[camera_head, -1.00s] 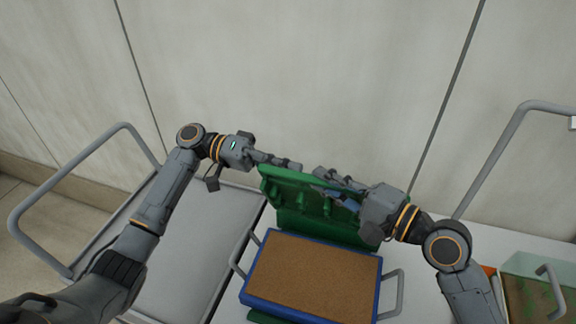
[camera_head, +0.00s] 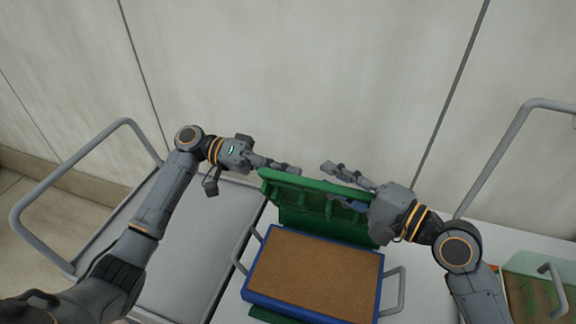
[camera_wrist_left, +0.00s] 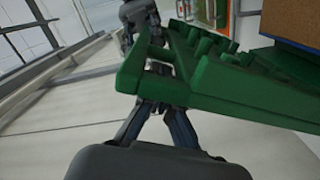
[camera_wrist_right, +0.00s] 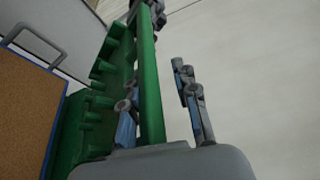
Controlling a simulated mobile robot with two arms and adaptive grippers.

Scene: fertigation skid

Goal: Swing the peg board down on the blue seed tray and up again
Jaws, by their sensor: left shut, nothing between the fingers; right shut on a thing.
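The green peg board (camera_head: 309,208) stands raised at the back edge of the blue seed tray (camera_head: 312,306), which is filled with brown substrate. Its pegs show in the right wrist view (camera_wrist_right: 97,93). My left gripper (camera_head: 298,171) is shut and empty at the board's upper left corner; in the left wrist view its fingers (camera_wrist_left: 158,95) are partly hidden by the board. My right gripper (camera_head: 330,184) is shut on the board's upper edge, with fingers on either side; in the right wrist view (camera_wrist_right: 160,95) the outer finger looks apart from the edge.
Grey handles stand at the tray's left (camera_head: 246,250) and right (camera_head: 397,292). A grey cart top (camera_head: 190,240) is at the left, and a greenish clear-sided box (camera_head: 540,285) at the right. A pale wall (camera_head: 290,70) rises behind.

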